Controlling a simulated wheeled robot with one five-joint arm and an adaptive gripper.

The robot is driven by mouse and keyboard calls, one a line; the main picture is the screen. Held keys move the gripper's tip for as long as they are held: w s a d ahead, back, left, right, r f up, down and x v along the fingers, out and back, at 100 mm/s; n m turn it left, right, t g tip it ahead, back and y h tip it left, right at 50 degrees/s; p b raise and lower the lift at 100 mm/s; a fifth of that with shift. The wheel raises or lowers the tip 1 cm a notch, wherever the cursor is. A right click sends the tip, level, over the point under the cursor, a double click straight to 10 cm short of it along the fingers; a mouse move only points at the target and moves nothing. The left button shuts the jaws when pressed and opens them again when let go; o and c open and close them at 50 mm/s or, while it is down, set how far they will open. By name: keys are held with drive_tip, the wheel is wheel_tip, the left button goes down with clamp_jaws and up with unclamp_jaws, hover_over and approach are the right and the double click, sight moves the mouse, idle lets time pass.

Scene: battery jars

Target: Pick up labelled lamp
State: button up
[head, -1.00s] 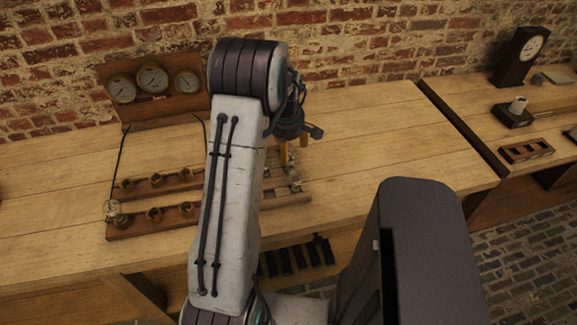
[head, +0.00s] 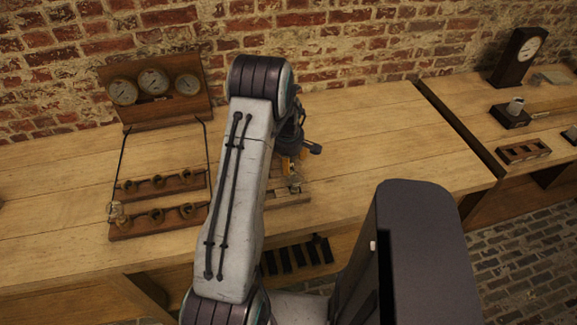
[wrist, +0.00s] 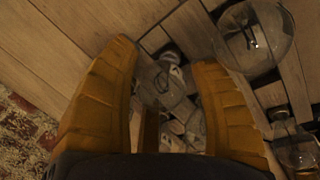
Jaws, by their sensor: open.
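In the wrist view, several clear glass lamps stand in a wooden rack. One glass lamp (wrist: 165,82) lies between the two yellow fingers of my gripper (wrist: 165,58), with no clear grip on it. A larger glass bulb (wrist: 255,38) is just right of the right finger, and another glass piece (wrist: 296,150) is at the lower right. I cannot read a label on any of them. In the head view, my gripper (head: 292,162) is open, low over the wooden rack (head: 290,199); my arm partly hides that rack.
Two wooden rails with brass sockets (head: 157,217) stand left of my arm, with a small glass lamp (head: 117,212) at the front left end. A gauge board (head: 155,88) stands behind. The bench (head: 385,135) is clear to the right. A second bench holds a clock (head: 520,55).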

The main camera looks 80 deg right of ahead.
drive_tip(key=shift+f, duration=0.1)
drive_tip(key=shift+c, duration=0.2)
drive_tip(key=c, duration=0.8)
drive_tip(key=shift+c, duration=0.2)
